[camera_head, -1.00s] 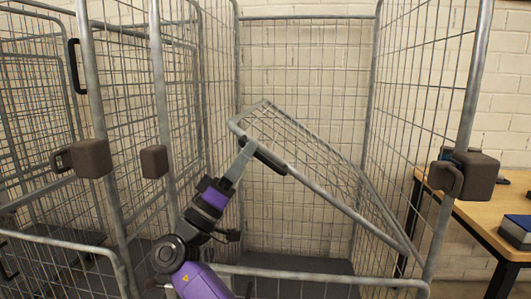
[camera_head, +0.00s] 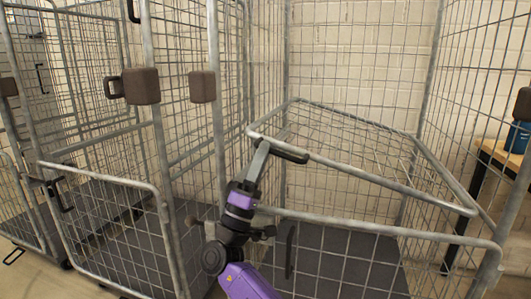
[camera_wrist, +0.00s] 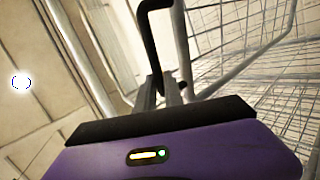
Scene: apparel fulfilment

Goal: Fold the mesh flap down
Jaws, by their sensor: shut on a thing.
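The mesh flap (camera_head: 388,183) is a grey wire panel with a tube rim inside the front roll cage. It slants across the cage, above the lower front panel, its front rim dropping toward the right. A black handle (camera_head: 291,155) sits on the rim near its left corner. My gripper (camera_head: 262,150) is shut on this handle. In the wrist view my fingers (camera_wrist: 165,95) close on the lower end of the black handle (camera_wrist: 147,45), with the flap's mesh to the right. The fingertips' exact contact is partly hidden.
The cage's lower front panel (camera_head: 360,225) stands upright before the dark cage floor (camera_head: 335,262). Another cage with a mesh front gate (camera_head: 100,225) stands at left. Brown corner blocks (camera_head: 140,86) stick out from posts. A wooden table (camera_head: 500,155) with a blue bin (camera_head: 518,137) is at right.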

